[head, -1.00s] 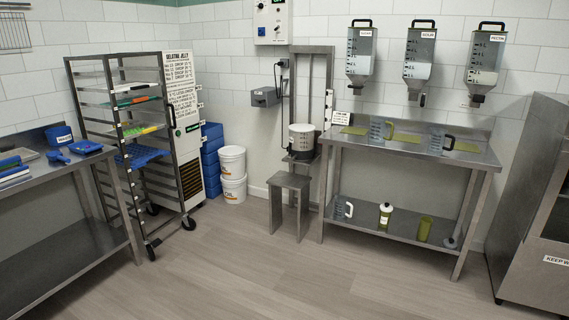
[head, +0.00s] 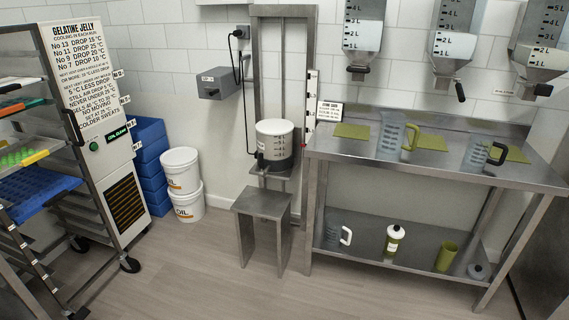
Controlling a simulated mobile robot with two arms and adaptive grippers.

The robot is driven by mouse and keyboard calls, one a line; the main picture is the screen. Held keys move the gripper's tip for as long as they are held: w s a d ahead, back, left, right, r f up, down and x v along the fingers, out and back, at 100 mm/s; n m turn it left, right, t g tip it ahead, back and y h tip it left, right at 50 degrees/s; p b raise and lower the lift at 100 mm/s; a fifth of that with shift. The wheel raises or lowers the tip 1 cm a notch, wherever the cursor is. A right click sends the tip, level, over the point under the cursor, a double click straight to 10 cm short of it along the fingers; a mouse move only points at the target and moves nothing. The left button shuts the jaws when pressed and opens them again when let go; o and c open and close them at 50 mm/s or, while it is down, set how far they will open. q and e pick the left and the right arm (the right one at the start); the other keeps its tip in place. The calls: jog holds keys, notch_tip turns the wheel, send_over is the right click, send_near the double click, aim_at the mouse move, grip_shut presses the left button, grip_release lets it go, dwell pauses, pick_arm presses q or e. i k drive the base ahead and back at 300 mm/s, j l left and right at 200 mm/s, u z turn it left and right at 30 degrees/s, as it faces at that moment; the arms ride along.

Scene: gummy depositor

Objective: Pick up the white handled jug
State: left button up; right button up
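A clear jug with a white handle (head: 337,234) stands upright on the lower shelf of the steel table (head: 440,170), at the shelf's left end. Two other clear jugs stand on the table top: one with an olive-green handle (head: 395,137) and one with a black handle (head: 480,153). Neither of my grippers shows in the head view.
On the lower shelf, right of the white handled jug, are a white-capped bottle (head: 393,240) and an olive cup (head: 446,256). A small steel stool (head: 262,204) stands left of the table. White buckets (head: 186,205) and a tray rack (head: 75,215) are further left. The floor in front is clear.

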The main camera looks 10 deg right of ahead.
aim_at(335, 223)
jog(key=i+z, duration=0.1)
jog(key=i, duration=0.4)
jog(key=i+j+z, duration=0.1)
jog(key=i, duration=0.45)
jog(key=i+j, duration=0.1)
jog(key=i, duration=0.4)
jog(key=i+j+z, duration=0.15)
jog(key=i, duration=0.35)
